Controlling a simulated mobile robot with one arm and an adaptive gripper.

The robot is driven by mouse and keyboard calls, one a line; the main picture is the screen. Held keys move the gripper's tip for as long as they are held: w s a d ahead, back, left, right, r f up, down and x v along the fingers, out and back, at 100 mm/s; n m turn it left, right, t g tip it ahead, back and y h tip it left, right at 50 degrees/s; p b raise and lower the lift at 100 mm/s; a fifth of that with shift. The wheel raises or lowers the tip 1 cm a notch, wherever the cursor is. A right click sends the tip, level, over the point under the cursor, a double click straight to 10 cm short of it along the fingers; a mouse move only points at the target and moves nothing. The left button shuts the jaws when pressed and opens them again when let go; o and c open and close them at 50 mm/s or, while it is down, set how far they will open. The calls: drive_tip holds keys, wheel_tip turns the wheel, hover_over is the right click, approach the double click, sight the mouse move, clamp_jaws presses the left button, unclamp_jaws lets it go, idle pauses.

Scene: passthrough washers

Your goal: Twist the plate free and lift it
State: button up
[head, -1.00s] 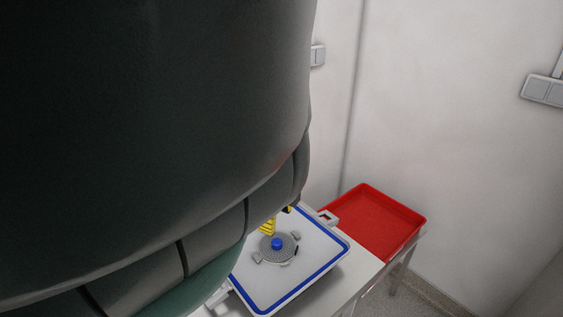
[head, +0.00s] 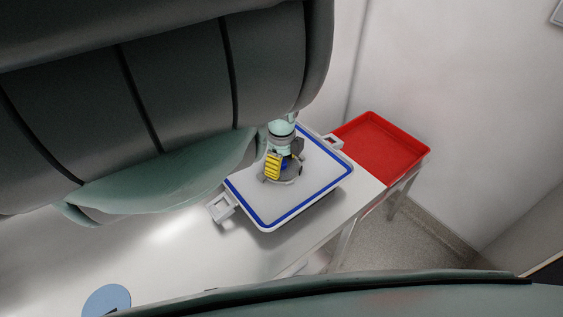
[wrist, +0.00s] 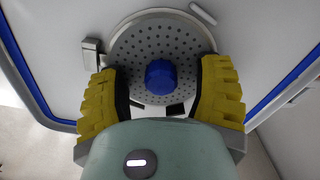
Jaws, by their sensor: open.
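The plate (wrist: 183,42) is a round grey disc with many small holes and a blue knob (wrist: 161,77) at its centre. It sits in a ring on the white panel (wrist: 262,20), which has a blue border. My gripper (wrist: 160,92) is open, with its yellow ridged fingers on either side of the knob and a gap to it on both sides. In the head view my gripper (head: 282,164) is over the plate (head: 293,175) and hides much of it. Whether the fingertips touch the plate cannot be told.
The panel, with grey handles (head: 222,208) at its ends, lies on a white table (head: 245,258). A red tray (head: 378,146) stands at the back right by the wall. A blue disc (head: 107,299) lies at the front left. A small grey block (wrist: 92,45) sits beside the plate.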

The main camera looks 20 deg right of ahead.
drive_tip(key=shift+c, duration=0.4)
clamp_jaws()
drive_tip(key=n+p, duration=0.1)
drive_tip(key=n, duration=0.2)
drive_tip(key=shift+r+n, duration=0.1)
drive_tip(key=shift+n, duration=0.3)
drive_tip(key=n+p, duration=0.1)
drive_tip(key=n, duration=0.3)
idle(0.6)
drive_tip(key=shift+r+p, duration=3.15)
drive_tip(key=shift+r, duration=0.3)
